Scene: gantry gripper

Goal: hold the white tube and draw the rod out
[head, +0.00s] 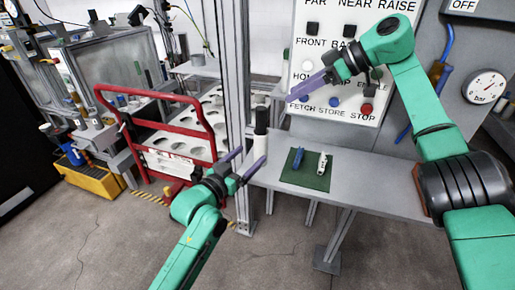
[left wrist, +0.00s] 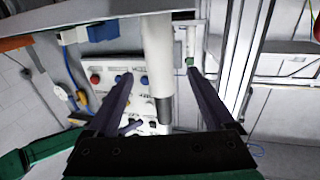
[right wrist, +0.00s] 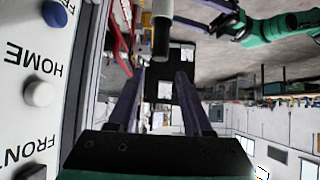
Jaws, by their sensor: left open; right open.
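The white tube (head: 260,147) stands upright near the left end of the grey table, with the black rod (head: 261,121) showing above it. My left gripper (head: 251,156) is open, with its fingers close to the tube. In the left wrist view the tube (left wrist: 158,40) hangs in from the top between the spread fingers, with the dark rod (left wrist: 164,110) at its end; contact cannot be told. My right gripper (head: 293,92) is open and empty, up and to the right of the rod. In the right wrist view the rod (right wrist: 161,42) shows above the fingertips, apart from them.
A green mat (head: 296,181) with a blue item (head: 298,158) and a white item (head: 322,164) lies on the table (head: 365,165). A button panel (head: 330,60) stands behind my right gripper. A metal post (head: 238,100) and a red-framed cart (head: 212,135) stand to the left.

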